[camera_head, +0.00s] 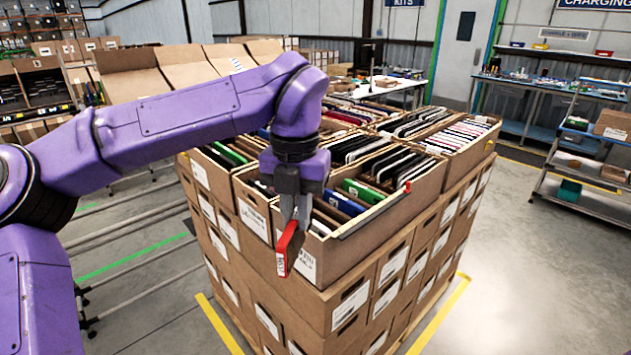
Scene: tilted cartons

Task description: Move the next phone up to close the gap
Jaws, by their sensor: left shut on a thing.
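My left gripper (294,212) comes down over the near corner of the stacked cartons and points downward. It is shut on a slim red phone (283,255) with a small white label, which hangs tilted in front of the near carton (345,240). In that carton, blue (338,203), green (364,191) and dark phones (395,166) stand on edge in a row, leaning. My gripper and wrist hide part of the carton's near left end. My right gripper is not in view.
More open cartons of phones stand behind and beside, including one with pale phones (462,136) at the right. They sit on a stack of closed labelled cartons (350,302). A shelf cart (585,165) stands at the right; the floor between is clear.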

